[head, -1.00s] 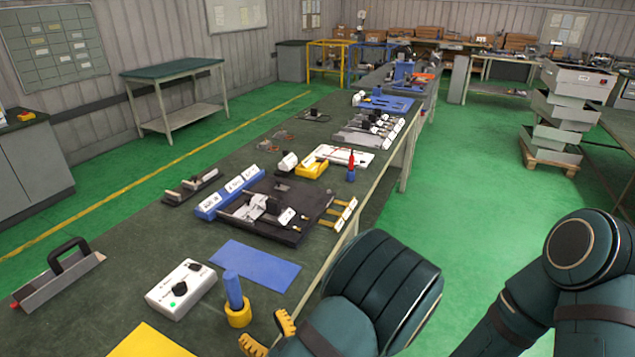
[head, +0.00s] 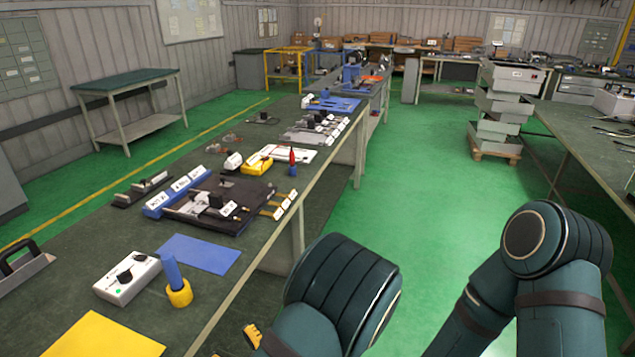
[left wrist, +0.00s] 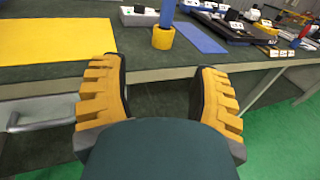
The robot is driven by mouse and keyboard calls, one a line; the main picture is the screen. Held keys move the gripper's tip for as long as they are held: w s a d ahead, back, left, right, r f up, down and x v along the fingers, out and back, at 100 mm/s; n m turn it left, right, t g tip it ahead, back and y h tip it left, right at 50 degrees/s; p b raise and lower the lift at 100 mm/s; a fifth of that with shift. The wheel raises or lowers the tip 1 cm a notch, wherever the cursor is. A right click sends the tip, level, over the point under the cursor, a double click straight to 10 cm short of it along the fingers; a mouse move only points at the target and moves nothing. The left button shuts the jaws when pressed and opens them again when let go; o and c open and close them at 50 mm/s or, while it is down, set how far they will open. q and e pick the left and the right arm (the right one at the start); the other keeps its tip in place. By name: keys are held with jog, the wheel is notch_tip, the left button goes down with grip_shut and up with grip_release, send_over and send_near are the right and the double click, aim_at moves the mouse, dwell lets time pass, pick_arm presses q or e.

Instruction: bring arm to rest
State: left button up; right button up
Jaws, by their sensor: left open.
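My left gripper shows in the left wrist view (left wrist: 160,105) with its two yellow ribbed fingers wide apart and nothing between them. It hangs off the front edge of the long workbench (head: 235,300). In the head view only a small yellow part of it shows at the bottom, left of my dark green arm. A blue rod in a yellow ring (head: 179,292) stands upright on the bench beyond the gripper, apart from it. My other arm is at the lower right of the head view, and its gripper is out of the picture.
On the bench are a yellow mat (head: 100,335), a blue mat (head: 200,253), a white control box (head: 127,278) and a black fixture (head: 235,205) with blue label blocks (head: 160,203). Green floor (head: 410,200) is free to the right. Stacked grey bins (head: 500,110) stand farther back.

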pick_arm(q)
jog(key=s+a+f+n+g+h, duration=0.2)
jog(key=s+f+n+g, duration=0.35)
jog(key=s+g, duration=0.2)
jog(key=s+a+f+n+g+h, duration=0.25)
jog(key=s+f+n+g, duration=0.25)
jog(key=s+f+g, duration=0.3)
jog(key=s+d+f+n+g+h, duration=0.15)
jog(key=s+d+n+h, duration=0.25)
jog(key=d+n+h, duration=0.45)
jog(key=w+d+n+t+h, duration=0.2)
jog(key=w+n+t+h, duration=0.2)
jog(key=w+n+t, duration=0.3)
jog(key=w+n, duration=0.1)
jog(key=w, duration=0.3)
jog(key=shift+w+d+n, duration=0.15)
jog(key=shift+w+n, duration=0.15)
jog(key=shift+w, duration=0.05)
